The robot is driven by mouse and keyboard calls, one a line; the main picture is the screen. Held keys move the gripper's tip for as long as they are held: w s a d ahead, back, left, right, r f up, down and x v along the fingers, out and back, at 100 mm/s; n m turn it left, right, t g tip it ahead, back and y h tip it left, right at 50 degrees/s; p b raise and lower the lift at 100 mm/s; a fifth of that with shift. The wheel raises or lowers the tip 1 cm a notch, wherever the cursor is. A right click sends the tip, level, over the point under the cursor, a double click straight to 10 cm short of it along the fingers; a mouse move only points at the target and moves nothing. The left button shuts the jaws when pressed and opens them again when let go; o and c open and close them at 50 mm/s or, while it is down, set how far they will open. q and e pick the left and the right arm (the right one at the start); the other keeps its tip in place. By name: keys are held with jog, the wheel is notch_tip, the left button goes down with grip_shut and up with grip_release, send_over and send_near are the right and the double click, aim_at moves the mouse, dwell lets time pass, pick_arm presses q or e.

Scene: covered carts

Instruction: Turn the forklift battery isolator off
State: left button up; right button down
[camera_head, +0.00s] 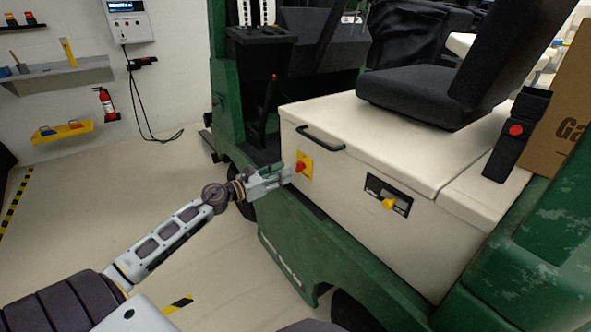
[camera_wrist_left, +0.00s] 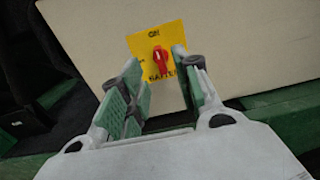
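The battery isolator is a red rotary knob (camera_head: 301,167) on a yellow plate (camera_head: 307,160), on the cream side panel of the green forklift. In the left wrist view the red knob (camera_wrist_left: 160,58) sits on the yellow plate (camera_wrist_left: 170,40), which reads "ON" at the top and has partly hidden text below. My left gripper (camera_head: 285,174) points at the plate. In the left wrist view its green-padded fingers (camera_wrist_left: 158,80) are apart, with the knob showing between and beyond the tips. Nothing is held. My right gripper is not in view.
A yellow knob (camera_head: 389,204) on a dark recessed panel sits right of the isolator. A black handle (camera_head: 320,138) is above it. The seat (camera_head: 430,95) tops the cream cover. The floor (camera_head: 120,200) left of the forklift is clear.

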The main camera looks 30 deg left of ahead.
aim_at(299, 167)
pick_arm(q)
jog(key=shift+x, duration=3)
jog(key=shift+c, duration=0.5)
grip_shut()
